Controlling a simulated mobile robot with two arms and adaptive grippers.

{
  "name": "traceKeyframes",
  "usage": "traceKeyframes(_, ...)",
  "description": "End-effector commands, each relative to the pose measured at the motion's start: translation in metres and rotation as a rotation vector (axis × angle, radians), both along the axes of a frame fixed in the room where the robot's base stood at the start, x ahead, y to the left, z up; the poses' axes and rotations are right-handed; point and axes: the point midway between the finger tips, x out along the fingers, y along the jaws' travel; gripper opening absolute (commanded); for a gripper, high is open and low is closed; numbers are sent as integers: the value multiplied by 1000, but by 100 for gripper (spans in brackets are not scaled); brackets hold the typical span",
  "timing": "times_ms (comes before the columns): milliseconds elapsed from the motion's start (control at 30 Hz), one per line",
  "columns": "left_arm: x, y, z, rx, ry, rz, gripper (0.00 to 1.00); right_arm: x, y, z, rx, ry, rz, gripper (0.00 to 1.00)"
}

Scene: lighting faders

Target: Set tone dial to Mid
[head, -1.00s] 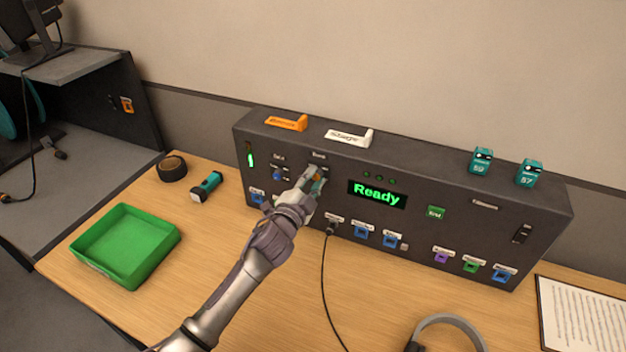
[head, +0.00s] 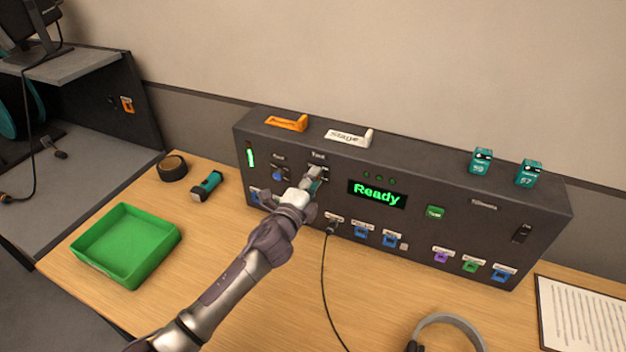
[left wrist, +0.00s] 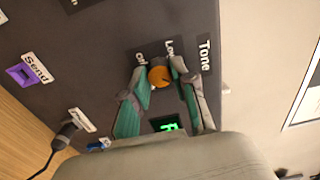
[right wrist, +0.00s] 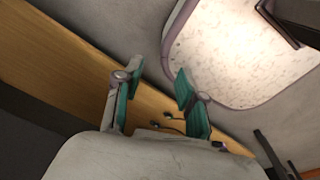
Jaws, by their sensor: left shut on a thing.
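The tone dial (left wrist: 160,76) is a small orange knob on the dark console front, under the "Tone" label in the left wrist view. "Off" and "Low" marks show beside it; a "Mid" mark is not visible. My left gripper (left wrist: 160,80) has its two fingers on either side of the knob, shut on it. In the head view my left gripper (head: 315,176) reaches the console's upper left part and hides the dial. My right gripper (right wrist: 160,72) is open and empty, and shows only in its own wrist view.
The console (head: 410,165) has a green "Ready" display (head: 377,194). A blue dial (head: 278,175) sits left of my left gripper. A black cable (head: 325,280) hangs below it. A green tray (head: 125,245) and a flashlight (head: 207,186) lie on the desk at left.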

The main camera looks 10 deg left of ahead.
Motion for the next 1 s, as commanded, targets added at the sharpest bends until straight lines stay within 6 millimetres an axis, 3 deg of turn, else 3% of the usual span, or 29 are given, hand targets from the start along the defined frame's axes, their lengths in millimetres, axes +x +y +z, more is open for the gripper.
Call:
traceKeyframes(400, 0, 0, -1, 6, 1, 0, 0, 0, 0, 0, 0, 0, 0, 40)
traceKeyframes(433, 0, 0, -1, 6, 1, 0, 32, 0, 0, 0, 0, 0, 0, 40)
traceKeyframes(567, 0, 0, -1, 5, 0, 0, 52, 0, 0, 0, 0, 0, 0, 40)
traceKeyframes(867, -1, 0, 0, 5, 0, 0, 52, 0, -3, 0, -4, 0, 1, 40)
traceKeyframes(1000, -13, 3, -2, 6, 1, 0, 52, 0, -2, 0, -3, 0, 1, 40)
